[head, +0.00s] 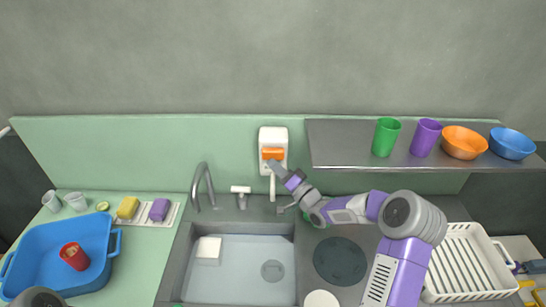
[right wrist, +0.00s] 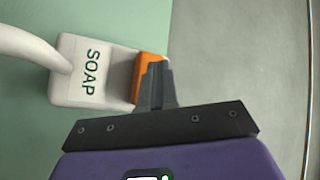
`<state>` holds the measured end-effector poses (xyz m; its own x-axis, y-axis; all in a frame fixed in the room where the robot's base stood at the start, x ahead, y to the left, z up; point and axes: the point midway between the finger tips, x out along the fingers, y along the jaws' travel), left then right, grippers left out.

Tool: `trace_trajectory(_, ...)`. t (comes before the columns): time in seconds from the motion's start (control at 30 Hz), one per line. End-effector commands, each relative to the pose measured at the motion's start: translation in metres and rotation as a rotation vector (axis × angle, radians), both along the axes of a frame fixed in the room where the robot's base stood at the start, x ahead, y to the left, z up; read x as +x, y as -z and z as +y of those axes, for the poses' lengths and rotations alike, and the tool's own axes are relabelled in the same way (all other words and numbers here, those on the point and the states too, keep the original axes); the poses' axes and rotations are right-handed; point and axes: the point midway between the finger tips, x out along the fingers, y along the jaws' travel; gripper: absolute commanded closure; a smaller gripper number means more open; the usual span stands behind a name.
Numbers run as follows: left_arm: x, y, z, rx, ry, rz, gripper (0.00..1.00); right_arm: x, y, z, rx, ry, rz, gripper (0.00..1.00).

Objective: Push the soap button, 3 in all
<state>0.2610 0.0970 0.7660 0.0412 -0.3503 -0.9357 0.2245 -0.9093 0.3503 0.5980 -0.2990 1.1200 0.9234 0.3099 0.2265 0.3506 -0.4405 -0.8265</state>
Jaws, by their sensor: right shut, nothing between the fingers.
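The white soap dispenser (head: 273,136) is on the green backsplash above the sink, with an orange button (head: 273,153) on its front. My right gripper (head: 274,164) is shut and empty. Its fingertips (right wrist: 155,72) are at the button, overlapping its edge in the right wrist view. I cannot tell whether they touch it or whether it is pressed in. My left gripper is not in view.
The sink (head: 240,262) with its faucet (head: 203,184) lies below the dispenser. A shelf (head: 335,152) with cups and bowls juts out at right, close to my right arm. A blue tub (head: 35,250) with a red cup stands left; a white rack (head: 470,262) stands right.

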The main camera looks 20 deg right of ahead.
Motion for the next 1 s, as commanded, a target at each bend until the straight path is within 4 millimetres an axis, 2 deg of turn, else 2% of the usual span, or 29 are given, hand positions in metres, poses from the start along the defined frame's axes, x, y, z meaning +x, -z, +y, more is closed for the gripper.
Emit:
trace_trajectory(0.67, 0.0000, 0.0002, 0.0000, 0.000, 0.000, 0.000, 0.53, 0.0003, 0.0001, -0.0001, 0.000, 0.000, 0.000, 1.00)
trace_trajectory(1.0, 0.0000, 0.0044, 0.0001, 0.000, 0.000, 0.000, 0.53, 0.0079, 0.0004, -0.0035, 0.000, 0.000, 0.000, 1.00)
